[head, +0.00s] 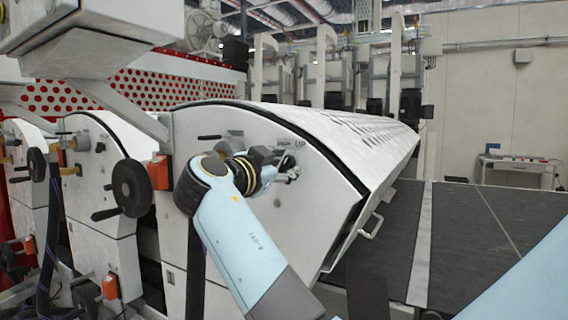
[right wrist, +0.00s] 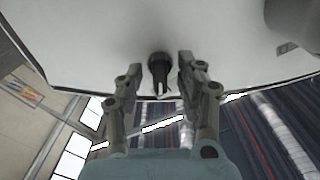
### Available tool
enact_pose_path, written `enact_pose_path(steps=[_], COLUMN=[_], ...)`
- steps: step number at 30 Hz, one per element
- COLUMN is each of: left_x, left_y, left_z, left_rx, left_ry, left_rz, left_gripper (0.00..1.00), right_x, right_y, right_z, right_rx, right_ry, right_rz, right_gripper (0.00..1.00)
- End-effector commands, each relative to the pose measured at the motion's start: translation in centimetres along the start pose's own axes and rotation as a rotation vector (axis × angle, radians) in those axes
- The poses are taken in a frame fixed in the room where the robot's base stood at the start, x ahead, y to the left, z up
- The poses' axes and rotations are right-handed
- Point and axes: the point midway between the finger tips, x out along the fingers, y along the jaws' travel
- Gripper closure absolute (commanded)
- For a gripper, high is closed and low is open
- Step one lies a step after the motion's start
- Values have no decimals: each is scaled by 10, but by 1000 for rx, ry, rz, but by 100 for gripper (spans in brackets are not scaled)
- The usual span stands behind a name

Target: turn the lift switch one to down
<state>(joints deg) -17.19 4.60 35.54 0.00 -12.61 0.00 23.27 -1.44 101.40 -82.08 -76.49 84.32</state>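The lift switch (right wrist: 159,68) is a small dark knob on the white end panel (head: 325,190) of the roller coater cover. In the right wrist view it stands between the two fingers of my right gripper (right wrist: 158,78), with a visible gap on each side. In the head view my right gripper (head: 287,168) is at the panel just below the "UP" label (head: 300,144), and it hides most of the switch there. The fingers are apart and I see no clear contact with the switch. Which way the switch points is unclear. My left gripper is not in view.
Handwheels (head: 132,188) and orange boxes (head: 160,172) stick out to the left of the panel. A metal handle (head: 371,227) projects at the cover's lower right. A dark conveyor bed (head: 470,240) lies to the right. A small workstation (head: 515,165) stands by the far wall.

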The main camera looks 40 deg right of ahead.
Motion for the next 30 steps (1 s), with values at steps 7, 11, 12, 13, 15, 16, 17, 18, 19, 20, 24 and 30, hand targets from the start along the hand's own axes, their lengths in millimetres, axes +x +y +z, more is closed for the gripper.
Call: enact_pose_path(steps=[7, 11, 12, 13, 15, 16, 17, 18, 19, 20, 24, 30], left_x=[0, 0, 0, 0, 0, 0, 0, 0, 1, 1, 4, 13], left_y=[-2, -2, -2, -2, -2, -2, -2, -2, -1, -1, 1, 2], left_z=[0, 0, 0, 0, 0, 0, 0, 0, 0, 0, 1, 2], left_rx=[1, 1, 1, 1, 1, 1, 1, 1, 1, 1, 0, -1], left_ry=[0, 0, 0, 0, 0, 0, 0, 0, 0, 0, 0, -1], left_rz=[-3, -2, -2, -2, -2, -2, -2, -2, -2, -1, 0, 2], left_gripper=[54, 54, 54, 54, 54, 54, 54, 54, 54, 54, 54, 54], right_x=[0, 0, 0, 0, 0, 0, 0, 0, 0, 0, 0, 0], right_y=[0, 0, 0, 0, 0, 0, 0, 0, 0, 0, 0, 1], right_z=[0, 0, 0, 0, 0, 0, 0, 0, 0, 0, 0, 1], right_rx=[0, 0, 0, 0, 0, 0, -1, -4, -7, -10, -48, -166], right_ry=[0, 0, 0, 0, 0, 0, 0, 0, 0, 0, 1, 1], right_rz=[0, 0, 0, 0, 0, 0, 0, 0, 0, 0, 0, 0], right_gripper=[86, 100, 100, 100, 100, 100, 100, 100, 100, 100, 100, 100])
